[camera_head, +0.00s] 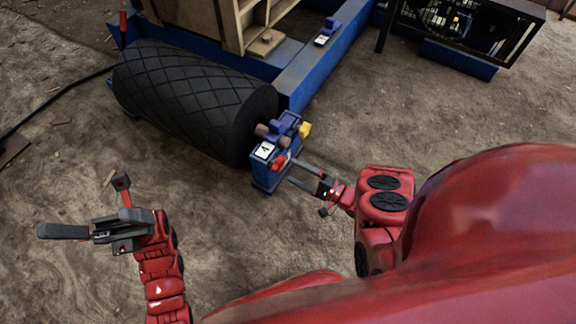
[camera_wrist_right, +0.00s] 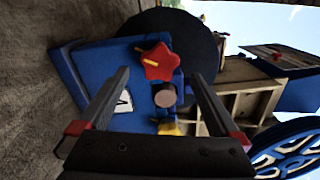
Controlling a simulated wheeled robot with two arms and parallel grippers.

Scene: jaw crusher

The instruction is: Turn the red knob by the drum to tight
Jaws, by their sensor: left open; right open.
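The red knob (camera_wrist_right: 158,62) is a star-shaped handle with a yellow mark, on a blue bracket (camera_wrist_right: 78,68) at the end of the black drum (camera_head: 190,95). In the head view the knob (camera_head: 280,161) is small and partly covered by my right gripper's finger. My right gripper (camera_head: 285,170) is open, with its fingers pointing at the bracket. My left gripper (camera_head: 80,208) is open and empty over the ground at the left.
A white label (camera_head: 264,150) and a yellow part (camera_head: 304,130) sit on the bracket. A blue frame beam (camera_head: 325,65) runs behind the drum. A black cable (camera_head: 50,98) lies at the left.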

